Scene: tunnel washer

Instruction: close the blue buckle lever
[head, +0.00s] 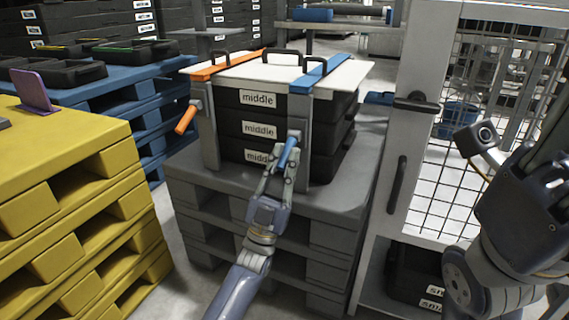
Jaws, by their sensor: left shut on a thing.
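The blue buckle lever (288,152) is on the front right of a stack of black crates (262,114) marked "middle". It hangs from a grey buckle under the blue strap (320,72) and slants down to the left. My left gripper (285,158) reaches up from below and is shut on the blue lever, its fingers on either side of it. An orange lever (186,119) sticks out down-left from its buckle under the orange strap (226,65). My right arm shows at the right edge; its fingertips are not clearly visible.
The crates stand on a grey pallet stack (190,165). Yellow pallets (75,165) stand close on the left, with a purple object (33,90) on top. A mesh door (470,125) with a grey frame and black handles is close on the right.

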